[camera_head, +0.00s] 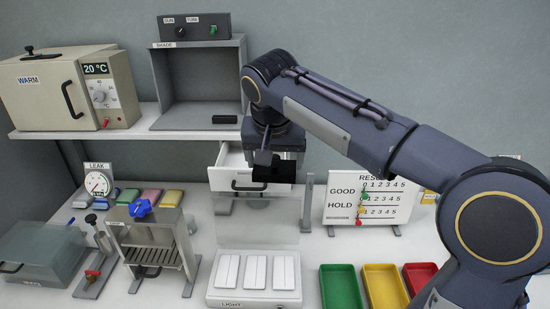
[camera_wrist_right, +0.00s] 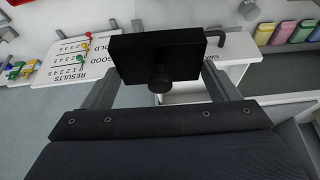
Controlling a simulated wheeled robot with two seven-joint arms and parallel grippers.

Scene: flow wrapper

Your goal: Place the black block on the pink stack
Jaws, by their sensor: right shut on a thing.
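The black block (camera_wrist_right: 155,50) is a flat dark slab with a round knob on its near face. My right gripper (camera_wrist_right: 158,84) is shut on it, with one finger at each side. In the head view my right gripper (camera_head: 274,158) holds the black block (camera_head: 276,172) in the air before a white drawer unit. A row of coloured pads lies at the back left, with a pink one (camera_head: 150,198) between a green and a yellow one. The pink one also shows in the right wrist view (camera_wrist_right: 284,32). My left gripper is not in view.
The white drawer (camera_head: 232,170) is pulled out behind the block. A leak gauge (camera_head: 98,183) and a metal stand with a blue knob (camera_head: 150,232) are near the pads. Green (camera_head: 339,287), yellow and red trays lie at front right. A dark piece (camera_head: 225,119) lies in the shade box.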

